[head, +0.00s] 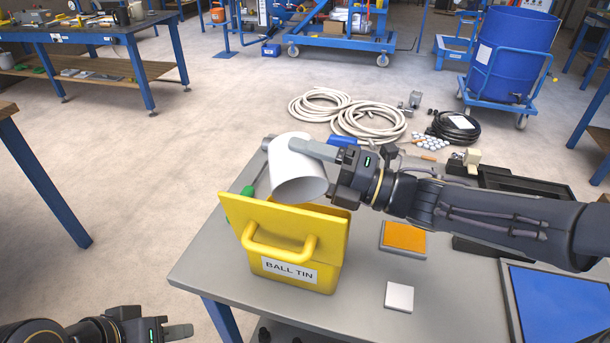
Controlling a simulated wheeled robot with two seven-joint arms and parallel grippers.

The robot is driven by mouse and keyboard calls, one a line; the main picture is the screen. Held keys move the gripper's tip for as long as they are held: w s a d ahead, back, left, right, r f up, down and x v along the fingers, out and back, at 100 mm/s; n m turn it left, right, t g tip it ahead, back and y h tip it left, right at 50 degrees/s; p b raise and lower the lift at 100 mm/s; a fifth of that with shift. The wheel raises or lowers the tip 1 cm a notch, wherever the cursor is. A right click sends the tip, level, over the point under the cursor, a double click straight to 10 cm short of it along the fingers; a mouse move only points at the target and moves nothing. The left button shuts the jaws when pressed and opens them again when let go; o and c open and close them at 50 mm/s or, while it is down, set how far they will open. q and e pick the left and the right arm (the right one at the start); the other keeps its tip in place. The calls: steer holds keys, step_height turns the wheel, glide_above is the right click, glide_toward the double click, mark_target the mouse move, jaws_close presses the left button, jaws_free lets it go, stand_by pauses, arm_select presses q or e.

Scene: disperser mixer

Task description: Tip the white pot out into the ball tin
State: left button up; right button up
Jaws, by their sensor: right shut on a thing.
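The white pot (297,170) is held tilted just above the ball tin, at its back edge. My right gripper (305,146) is shut on the white pot, its arm coming in from the right. I cannot make out the pot's contents. The yellow ball tin (320,276) stands on the grey table, with a label on its front. A yellow panel with a handle (281,250) slants up at the tin's near side and hides most of its inside. My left gripper (180,331) is at the bottom left edge, away from the tin; its opening cannot be made out.
The grey table (222,265) also carries an orange pad (403,238), a small white square (399,297) and a blue panel (560,300) at right. A green-handled tool (248,190) lies behind the tin. Coiled hoses (372,120) lie behind the pot. The table's left front is clear.

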steer(key=shift+s+d+n+y+b, duration=0.1)
steer(key=shift+s+n+y+b, duration=0.45)
steer(key=shift+b, duration=1.1)
steer(key=shift+s+d+n+y+b, duration=0.2)
steer(key=shift+n+b, duration=0.65)
steer(key=shift+b, duration=0.75)
steer(key=shift+s+a+r+n+g+b, duration=0.15)
steer(key=shift+s+r+n+g+b, duration=0.2)
steer(key=shift+b, duration=0.35)
steer(key=shift+f, duration=0.1)
steer(key=shift+w, duration=0.1)
